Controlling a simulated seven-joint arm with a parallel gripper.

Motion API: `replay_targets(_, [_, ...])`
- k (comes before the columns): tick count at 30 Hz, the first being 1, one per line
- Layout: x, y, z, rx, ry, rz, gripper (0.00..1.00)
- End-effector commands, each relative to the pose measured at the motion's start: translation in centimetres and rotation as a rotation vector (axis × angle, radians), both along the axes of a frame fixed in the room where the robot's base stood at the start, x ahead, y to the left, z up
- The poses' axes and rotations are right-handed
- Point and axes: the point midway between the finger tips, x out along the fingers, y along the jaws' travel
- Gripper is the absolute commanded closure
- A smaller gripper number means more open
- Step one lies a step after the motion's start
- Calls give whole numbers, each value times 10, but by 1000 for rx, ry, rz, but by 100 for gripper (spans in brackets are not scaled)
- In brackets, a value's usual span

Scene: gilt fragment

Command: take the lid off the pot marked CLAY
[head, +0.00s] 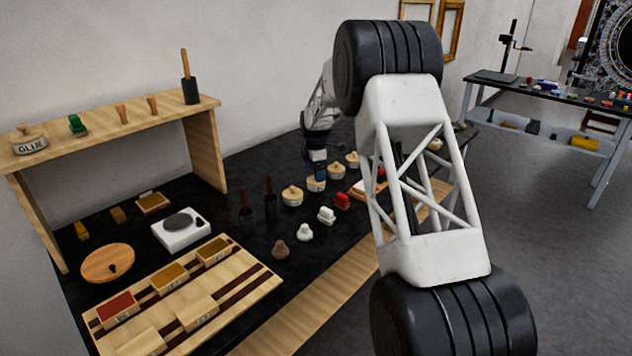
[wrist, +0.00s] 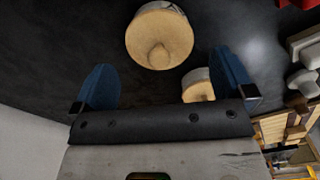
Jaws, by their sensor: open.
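Several small cream pots with pale wooden knobbed lids stand in a row on the dark bench. One pot (head: 292,197) is left of my gripper (head: 320,170), one (head: 316,185) is just below it, and others (head: 336,171) are behind. I cannot read CLAY on any of them. In the wrist view, my open, empty gripper (wrist: 164,78) has its two blue fingers apart. A lidded pot (wrist: 160,38) lies ahead, between the lines of the fingers. A second pot (wrist: 198,86) is partly hidden by the gripper body.
A pot marked GLUE (head: 29,142) sits on the wooden shelf (head: 100,132). Dark bottles (head: 270,200), a red item (head: 342,201) and small pale stamps (head: 326,215) stand near the row. A wooden tray (head: 250,285) with small boxes fills the front left.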

Motion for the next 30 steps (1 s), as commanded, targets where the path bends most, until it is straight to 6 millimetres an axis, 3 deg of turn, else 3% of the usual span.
replay_targets(9, [0, 0, -29, 0, 1, 0, 0])
replay_targets(26, [0, 0, -30, 0, 1, 0, 0])
replay_targets(30, [0, 0, -30, 0, 1, 0, 20])
